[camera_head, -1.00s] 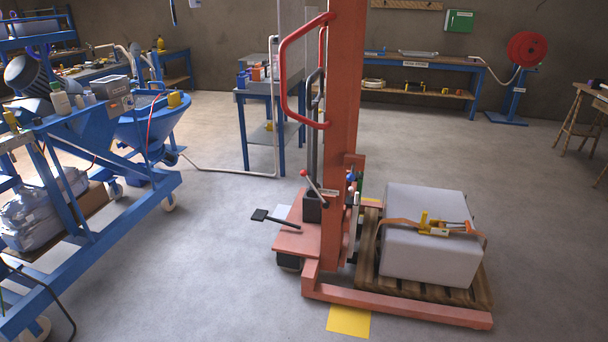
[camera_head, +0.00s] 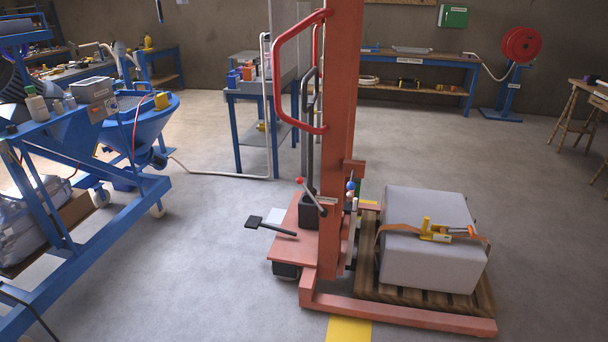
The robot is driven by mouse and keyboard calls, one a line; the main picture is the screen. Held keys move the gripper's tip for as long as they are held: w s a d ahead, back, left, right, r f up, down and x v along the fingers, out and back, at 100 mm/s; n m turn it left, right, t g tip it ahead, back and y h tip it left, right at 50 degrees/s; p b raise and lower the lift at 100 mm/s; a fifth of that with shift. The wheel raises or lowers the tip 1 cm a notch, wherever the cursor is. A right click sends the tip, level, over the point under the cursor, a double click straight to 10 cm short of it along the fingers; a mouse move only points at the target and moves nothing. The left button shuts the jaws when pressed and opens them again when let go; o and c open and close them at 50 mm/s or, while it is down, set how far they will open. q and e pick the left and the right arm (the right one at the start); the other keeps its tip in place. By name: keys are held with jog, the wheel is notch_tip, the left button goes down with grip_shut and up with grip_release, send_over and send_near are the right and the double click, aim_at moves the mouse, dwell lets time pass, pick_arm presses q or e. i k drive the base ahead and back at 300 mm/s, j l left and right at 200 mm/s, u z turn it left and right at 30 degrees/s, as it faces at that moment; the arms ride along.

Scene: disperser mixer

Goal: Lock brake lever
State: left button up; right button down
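An orange-red stacker (camera_head: 343,120) with a tall mast and a looped red handle (camera_head: 279,75) stands in the middle. A lever with a red knob (camera_head: 311,194) tilts up to the left from a dark block on its base. A black pedal lever (camera_head: 270,226) sticks out to the left, about level. A small blue knob (camera_head: 350,186) shows at the mast's right side. Nothing readable marks which of these is the brake lever. Neither of my grippers is in view.
A strapped grey block (camera_head: 425,250) sits on a wooden pallet (camera_head: 368,275) at the stacker's right. A blue mixing machine (camera_head: 75,150) fills the left side. A small blue table (camera_head: 240,140) stands behind the stacker. The floor between machine and stacker is clear.

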aim_at(299, 180)
jog(key=i+j, duration=0.2)
jog(key=i, duration=0.4)
jog(key=i+j, duration=0.2)
jog(key=i, duration=0.35)
jog(key=i+j, duration=0.15)
jog(key=i, duration=0.45)
